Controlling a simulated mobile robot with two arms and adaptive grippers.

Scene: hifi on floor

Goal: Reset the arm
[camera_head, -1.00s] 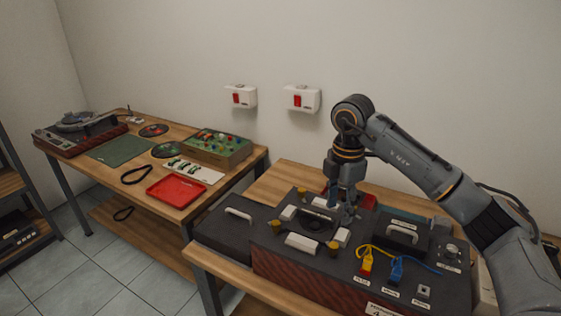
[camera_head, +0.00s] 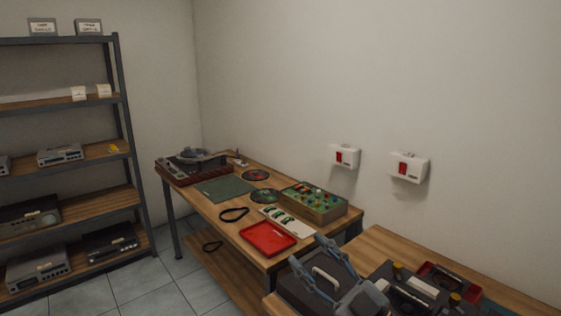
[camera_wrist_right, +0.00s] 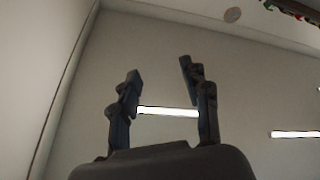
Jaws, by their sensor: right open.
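My right gripper (camera_head: 318,265) is at the bottom of the head view, in front of the near bench, with its two fingers spread and pointing up. In the right wrist view the gripper (camera_wrist_right: 160,95) is open and nothing is between its fingers; behind them are the ceiling, a wall and bright light strips. My left gripper is not in view. The dark hi-fi unit (camera_head: 405,298) on the near bench is partly hidden by my right gripper and cut off by the picture's lower edge.
The far bench holds a turntable (camera_head: 195,165), a green mat (camera_head: 225,188), a red tray (camera_head: 267,238) and a green board box (camera_head: 314,203). A shelf rack (camera_head: 118,150) stands at the left. Two white wall boxes (camera_head: 345,156) hang above. Floor shows between rack and bench.

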